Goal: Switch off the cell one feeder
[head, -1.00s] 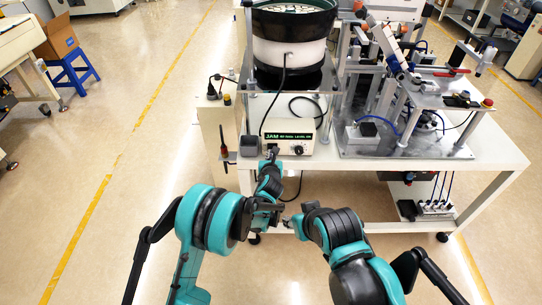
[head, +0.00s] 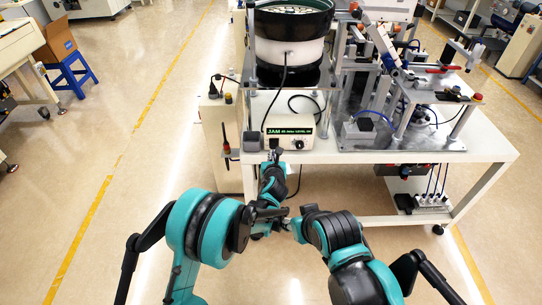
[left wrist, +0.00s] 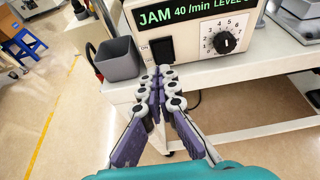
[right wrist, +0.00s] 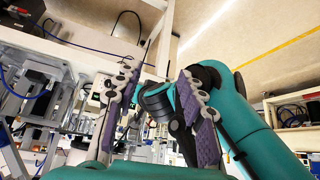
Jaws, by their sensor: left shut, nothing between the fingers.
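The feeder's control box (head: 289,138) stands on the front edge of the white bench, below the bowl feeder (head: 290,50). Its green display reads JAM and 40/min in the left wrist view. A black rocker switch (left wrist: 161,50) sits left of the numbered dial (left wrist: 224,42); which way it is pressed I cannot tell. My left gripper (left wrist: 161,76) is shut and empty, its tips just below the switch; contact is not clear. It also shows in the head view (head: 272,158). My right gripper (right wrist: 156,82) has its fingers apart with nothing held, away from the box.
A grey open bin (left wrist: 118,60) sits left of the box. A metal fixture station (head: 400,140) fills the bench's right side. A cable hangs below the bench front. My forearms are close together in front of the bench.

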